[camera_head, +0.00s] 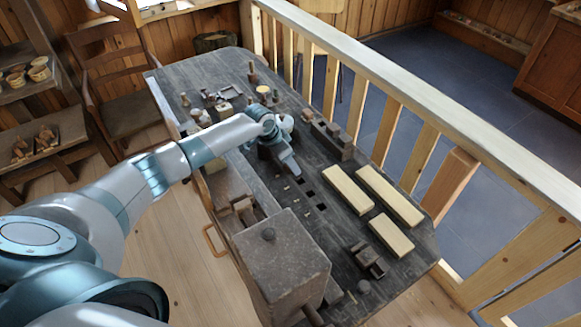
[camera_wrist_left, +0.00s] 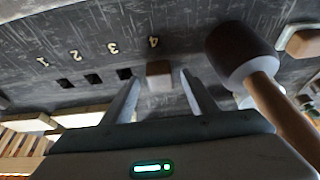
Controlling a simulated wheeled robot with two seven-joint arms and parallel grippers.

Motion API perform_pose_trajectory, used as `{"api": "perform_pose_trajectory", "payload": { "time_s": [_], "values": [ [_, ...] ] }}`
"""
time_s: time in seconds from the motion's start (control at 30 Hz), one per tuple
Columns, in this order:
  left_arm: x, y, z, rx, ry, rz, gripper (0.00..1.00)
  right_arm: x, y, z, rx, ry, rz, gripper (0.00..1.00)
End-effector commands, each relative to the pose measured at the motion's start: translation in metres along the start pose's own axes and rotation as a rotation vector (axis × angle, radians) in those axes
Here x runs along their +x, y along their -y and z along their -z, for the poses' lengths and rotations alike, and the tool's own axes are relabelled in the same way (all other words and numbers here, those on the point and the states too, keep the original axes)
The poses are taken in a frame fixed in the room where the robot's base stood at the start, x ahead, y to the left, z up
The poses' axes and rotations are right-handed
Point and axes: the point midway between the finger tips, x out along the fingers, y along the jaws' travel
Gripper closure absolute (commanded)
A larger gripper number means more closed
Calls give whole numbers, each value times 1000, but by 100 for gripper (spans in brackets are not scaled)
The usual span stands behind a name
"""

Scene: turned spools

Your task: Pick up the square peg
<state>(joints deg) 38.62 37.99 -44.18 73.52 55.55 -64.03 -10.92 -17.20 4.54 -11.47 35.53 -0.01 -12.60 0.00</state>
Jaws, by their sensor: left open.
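The square peg (camera_wrist_left: 158,75) is a small brown block with a flat square top. In the left wrist view it stands at the bench top beside the number 4, in line with several dark square holes. My left gripper (camera_wrist_left: 160,84) is open, with one finger on each side of the peg in the picture; I see no contact. In the head view my left gripper (camera_head: 291,170) reaches down over the middle of the workbench (camera_head: 335,235), and the peg is hidden there by the gripper. My right gripper is not in view.
A mallet (camera_wrist_left: 240,55) lies close right of the gripper in the wrist view. Pale boards (camera_head: 348,190) lie right of the holes, and a large wooden block (camera_head: 283,255) stands at the near end. A railing (camera_head: 400,90) runs along the bench's far side.

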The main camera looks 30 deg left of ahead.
Motion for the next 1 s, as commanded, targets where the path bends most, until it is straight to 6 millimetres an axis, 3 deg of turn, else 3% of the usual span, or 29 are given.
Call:
{"api": "perform_pose_trajectory", "payload": {
  "time_s": [0.33,0.5,0.53,1.0],
  "values": [
    [0,0,0,0,0,0,47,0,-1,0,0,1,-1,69],
    [0,0,0,-1,0,0,88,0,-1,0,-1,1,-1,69],
    [0,0,0,-1,0,0,91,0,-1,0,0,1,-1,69],
    [-9,0,4,0,-2,0,91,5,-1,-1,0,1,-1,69]
  ]
}}
